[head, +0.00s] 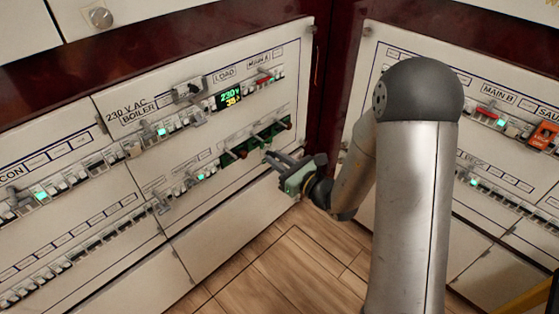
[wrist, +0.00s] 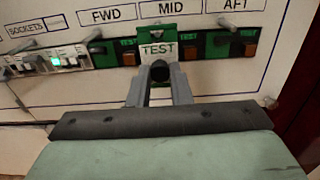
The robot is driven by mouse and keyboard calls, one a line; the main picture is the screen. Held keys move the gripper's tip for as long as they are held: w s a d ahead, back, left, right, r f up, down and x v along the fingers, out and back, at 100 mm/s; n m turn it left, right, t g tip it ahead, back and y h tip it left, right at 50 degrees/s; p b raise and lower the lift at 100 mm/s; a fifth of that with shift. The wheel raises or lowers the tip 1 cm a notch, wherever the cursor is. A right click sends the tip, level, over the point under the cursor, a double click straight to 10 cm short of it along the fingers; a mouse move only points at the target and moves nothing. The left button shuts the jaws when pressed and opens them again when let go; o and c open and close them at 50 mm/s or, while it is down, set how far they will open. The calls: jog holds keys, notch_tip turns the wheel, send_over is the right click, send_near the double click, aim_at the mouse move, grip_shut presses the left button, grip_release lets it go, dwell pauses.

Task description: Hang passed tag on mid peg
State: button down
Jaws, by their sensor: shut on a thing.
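My gripper (wrist: 158,72) points at the panel under the MID label, its two grey fingers close together. A tag with a green top and a white band reading TEST (wrist: 157,50) stands upright at the fingertips; its lower part is hidden by the fingers. A dark round end shows between the fingers. The mid peg is mostly hidden behind the tag, and I cannot tell whether the tag is on it. The FWD peg (wrist: 95,36) and AFT peg (wrist: 227,23) are bare on either side. In the head view my gripper (head: 272,157) is near the lower right breaker row.
Green plates with brown buttons (wrist: 250,48) sit beside the pegs. Breakers (wrist: 65,59) line the left. The lit 230 V display (head: 230,98) is above the row. A second cabinet (head: 510,165) stands at right. The wooden floor (head: 275,265) below is clear.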

jog(key=shift+x, duration=0.95)
jog(key=c, duration=1.2)
grip_release()
jog(key=shift+c, duration=0.2)
jog(key=p+v, duration=0.7)
jog(key=v, duration=1)
jog(key=shift+s+p, duration=0.15)
jog(key=shift+p, duration=0.25)
jog(key=shift+d, duration=0.1)
